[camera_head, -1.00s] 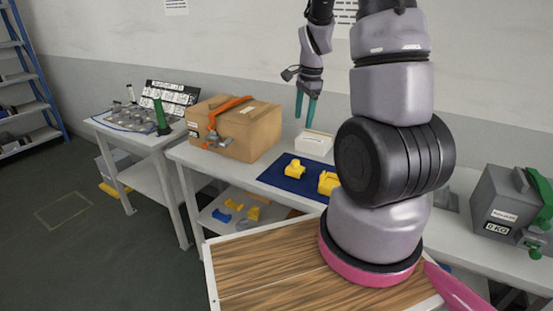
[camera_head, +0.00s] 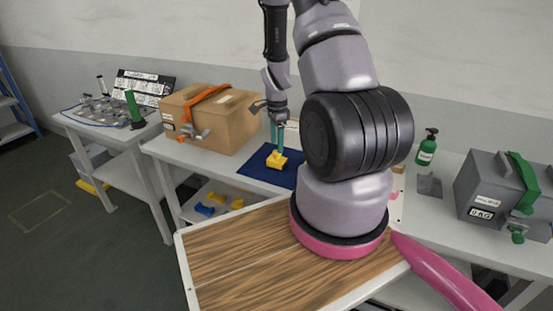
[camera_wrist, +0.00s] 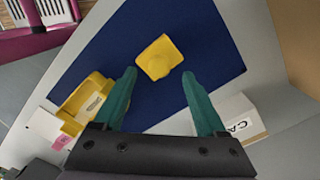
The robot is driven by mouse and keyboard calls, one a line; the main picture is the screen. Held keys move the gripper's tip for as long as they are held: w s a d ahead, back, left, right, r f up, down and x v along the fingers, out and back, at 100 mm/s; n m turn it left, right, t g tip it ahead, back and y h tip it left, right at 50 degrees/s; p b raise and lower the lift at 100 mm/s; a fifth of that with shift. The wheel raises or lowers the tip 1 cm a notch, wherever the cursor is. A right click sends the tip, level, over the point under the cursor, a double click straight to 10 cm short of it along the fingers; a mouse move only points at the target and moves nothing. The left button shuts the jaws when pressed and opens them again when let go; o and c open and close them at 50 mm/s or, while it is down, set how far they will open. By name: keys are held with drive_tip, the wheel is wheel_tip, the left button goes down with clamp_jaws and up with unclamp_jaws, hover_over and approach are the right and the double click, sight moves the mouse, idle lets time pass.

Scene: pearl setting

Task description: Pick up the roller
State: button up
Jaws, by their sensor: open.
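A small yellow piece (camera_head: 276,162) with a rounded knob lies on the blue mat (camera_head: 256,167); it appears to be the roller. In the wrist view the yellow piece (camera_wrist: 158,57) shows between and just beyond my fingertips, on the blue mat (camera_wrist: 215,50). My gripper (camera_head: 278,150) is directly above it with green fingers pointing down. In the wrist view my gripper (camera_wrist: 159,75) is open and empty. A second yellow part (camera_wrist: 88,104) with a label lies at the mat's edge; my arm hides it in the head view.
A white box (camera_wrist: 238,115) stands right of the fingers in the wrist view. A cardboard box (camera_head: 210,118) with an orange strap stands left of the mat. A grey case (camera_head: 490,185) and green bottle (camera_head: 427,148) are at right.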

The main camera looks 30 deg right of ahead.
sight(276, 151)
drive_tip(key=shift+f, duration=1.4)
clamp_jaws()
wheel_tip(276, 151, up, 10)
drive_tip(key=c, duration=0.8)
unclamp_jaws()
drive_tip(key=shift+a, duration=0.1)
clamp_jaws()
